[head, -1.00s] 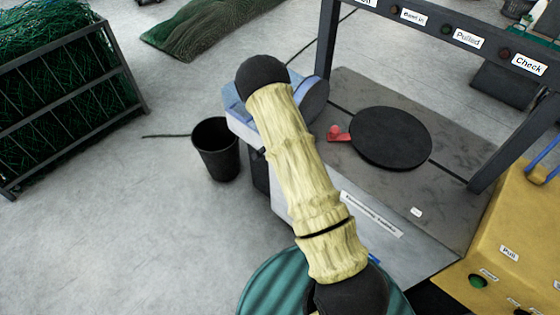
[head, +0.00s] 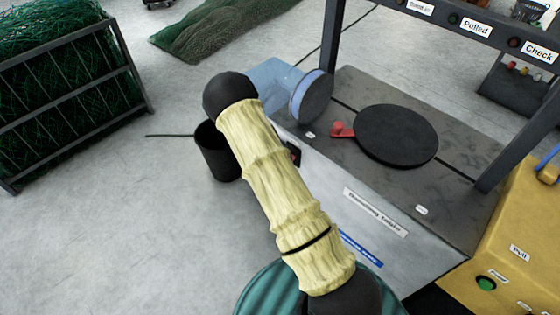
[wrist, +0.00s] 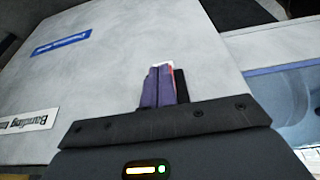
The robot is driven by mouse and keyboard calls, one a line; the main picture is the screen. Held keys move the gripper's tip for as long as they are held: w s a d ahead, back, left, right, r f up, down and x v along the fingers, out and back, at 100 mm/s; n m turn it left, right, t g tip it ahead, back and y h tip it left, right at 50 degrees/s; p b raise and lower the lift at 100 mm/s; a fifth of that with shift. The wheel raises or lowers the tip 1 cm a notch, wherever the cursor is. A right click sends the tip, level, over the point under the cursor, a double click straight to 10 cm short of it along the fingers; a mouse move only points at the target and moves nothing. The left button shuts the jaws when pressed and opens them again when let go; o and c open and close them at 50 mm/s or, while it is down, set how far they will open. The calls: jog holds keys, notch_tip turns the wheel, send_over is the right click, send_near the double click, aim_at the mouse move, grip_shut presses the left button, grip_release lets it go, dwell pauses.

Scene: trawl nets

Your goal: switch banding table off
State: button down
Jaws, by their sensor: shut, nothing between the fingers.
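The banding table (head: 375,215) is a grey metal box with a white name label on its front; a black disc (head: 395,136) and a red lever (head: 342,130) are on top. A small black and red switch (head: 294,154) shows on its front near the left end, beside my arm. The head view hides my gripper behind the arm.
A black bucket (head: 216,155) stands on the floor left of the table. A pale blue part with a round disc (head: 312,97) is at the table's left end. A yellow box (head: 515,235) stands at right. A dark frame (head: 480,28) spans the table.

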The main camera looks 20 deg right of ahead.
jog(key=shift+s+r+p, duration=0.15)
jog(key=shift+r+p, duration=0.35)
jog(key=shift+r, duration=0.35)
jog(key=shift+r, duration=0.1)
jog(key=s+a+r+p, duration=0.1)
jog(key=s+a+r, duration=0.3)
jog(key=a+r, duration=0.4)
jog(key=shift+a+r+p, duration=0.35)
jog(key=shift+a+r, duration=0.05)
jog(key=shift+r, duration=0.25)
